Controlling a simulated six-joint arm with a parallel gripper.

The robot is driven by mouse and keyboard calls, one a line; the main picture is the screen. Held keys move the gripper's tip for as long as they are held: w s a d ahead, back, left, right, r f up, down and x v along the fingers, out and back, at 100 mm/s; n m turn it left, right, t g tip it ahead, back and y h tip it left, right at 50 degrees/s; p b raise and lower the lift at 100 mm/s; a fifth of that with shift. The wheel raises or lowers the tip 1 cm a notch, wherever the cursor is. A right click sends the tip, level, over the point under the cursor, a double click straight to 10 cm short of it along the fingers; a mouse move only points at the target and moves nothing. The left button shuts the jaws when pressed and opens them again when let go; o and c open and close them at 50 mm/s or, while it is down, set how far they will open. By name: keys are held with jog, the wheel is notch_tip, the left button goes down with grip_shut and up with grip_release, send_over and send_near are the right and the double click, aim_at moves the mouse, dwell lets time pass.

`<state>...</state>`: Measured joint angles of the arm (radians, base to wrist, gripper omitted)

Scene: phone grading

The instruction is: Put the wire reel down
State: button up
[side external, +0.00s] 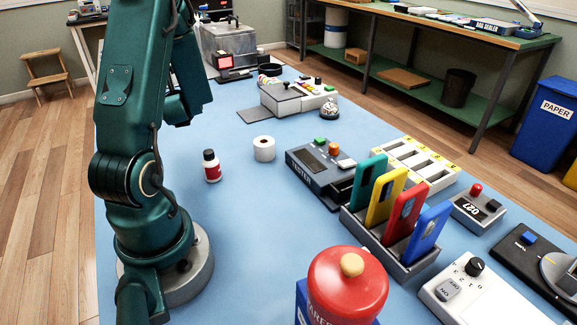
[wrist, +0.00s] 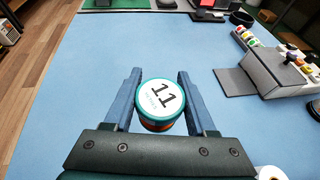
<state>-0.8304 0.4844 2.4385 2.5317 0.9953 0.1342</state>
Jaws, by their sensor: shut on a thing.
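The wire reel (wrist: 160,97) shows in the wrist view. It has a white top marked 11, a teal rim and a copper-orange side. My gripper (wrist: 158,73) has its two blue fingers on either side of the reel and is shut on it. The reel's underside is hidden, so I cannot tell whether it touches the blue table (wrist: 110,50). In the side view I make out neither the reel nor my gripper's fingers; my green arm covers part of the table.
Bare blue table surrounds the reel in the wrist view. A grey sloped box (wrist: 268,75) stands to the right. In the side view, a small red-labelled bottle (side external: 211,166), a white roll (side external: 264,149), a tester (side external: 320,170) and a rack of coloured phones (side external: 415,262) stand on the table.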

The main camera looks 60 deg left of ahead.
send_over(227, 139)
notch_tip(227, 139, down, 6)
jog(key=shift+r, duration=0.1)
jog(key=shift+f, duration=2)
jog(key=shift+f, duration=0.1)
jog(key=o, duration=1.3)
jog(key=shift+o, duration=0.2)
